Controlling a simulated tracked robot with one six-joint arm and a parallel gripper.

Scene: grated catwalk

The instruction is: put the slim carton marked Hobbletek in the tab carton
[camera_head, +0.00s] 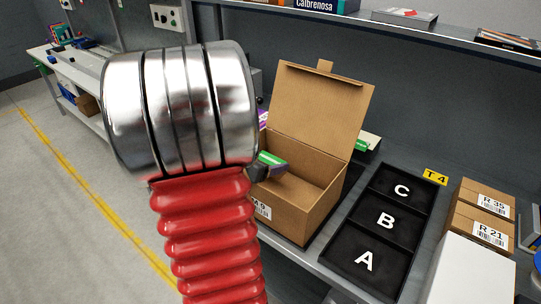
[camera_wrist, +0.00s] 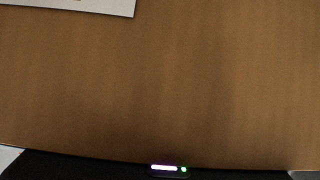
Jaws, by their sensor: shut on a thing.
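The tab carton (camera_head: 318,214) is a brown cardboard box on the bench in the head view. Its lid (camera_head: 318,108) stands up at the back with a small tab on top, and its front bears a white label. My gripper (camera_head: 264,171) is at the carton's left side, mostly hidden behind my arm. It is shut on a slim carton (camera_head: 272,158) with a green and purple face, at the opening's left edge; its lettering is unreadable. In the wrist view, a plain brown surface (camera_wrist: 160,90) fills the picture, with a white patch at top left. No fingers show there.
A black tray (camera_head: 341,234) with sections A, B and C lies right of the carton. Brown boxes R 35 (camera_head: 486,198) and R 21 (camera_head: 478,231) and a white box (camera_head: 470,272) are farther right. A shelf (camera_head: 380,28) runs above the bench.

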